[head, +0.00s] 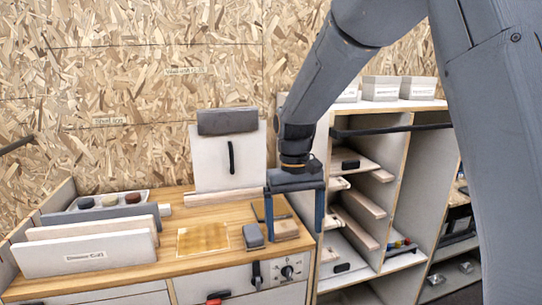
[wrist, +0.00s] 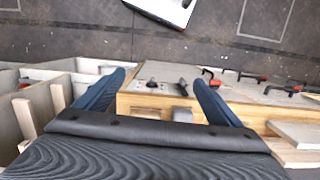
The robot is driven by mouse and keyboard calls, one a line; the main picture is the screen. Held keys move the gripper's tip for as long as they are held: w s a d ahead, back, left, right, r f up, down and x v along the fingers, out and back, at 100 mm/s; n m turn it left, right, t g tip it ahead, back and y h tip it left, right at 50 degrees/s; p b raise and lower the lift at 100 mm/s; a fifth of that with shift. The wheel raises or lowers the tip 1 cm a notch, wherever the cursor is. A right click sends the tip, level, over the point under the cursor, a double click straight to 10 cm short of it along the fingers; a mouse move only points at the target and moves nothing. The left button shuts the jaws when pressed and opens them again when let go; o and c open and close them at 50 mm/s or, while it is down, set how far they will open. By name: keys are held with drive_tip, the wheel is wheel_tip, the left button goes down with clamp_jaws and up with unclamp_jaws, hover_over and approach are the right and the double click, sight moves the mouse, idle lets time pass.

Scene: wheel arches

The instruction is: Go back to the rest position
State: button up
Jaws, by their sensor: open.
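My gripper (head: 295,208) hangs from my arm over the right end of the wooden worktop (head: 160,262) in the head view. Its two blue fingers are spread apart and nothing is between them. In the wrist view my gripper (wrist: 150,98) also shows open, its fingers on either side of the worktop's edge. A small grey block (head: 253,236) stands on the worktop just left of the fingers. A wooden piece with a dark face (head: 284,230) lies partly behind the fingers.
An open shelf unit (head: 398,185) with slanted trays stands right of my gripper. Upright boards (head: 85,253) stand at the left, near a tray with dark round items (head: 108,201). A yellowish square (head: 203,239) lies mid-worktop.

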drive_tip(key=s+d+f+m+t, duration=0.1)
drive_tip(key=s+d+f, duration=0.2)
drive_tip(key=s+d, duration=0.3)
drive_tip(key=s+d+f+m+t, duration=0.1)
drive_tip(key=s+d+f, duration=0.2)
drive_tip(key=s+d, duration=0.4)
drive_tip(key=shift+s+d+m+t, duration=0.15)
drive_tip(key=shift+s+m+t, duration=0.25)
drive_tip(key=shift+s, duration=0.85)
drive_tip(key=shift+f, duration=0.1)
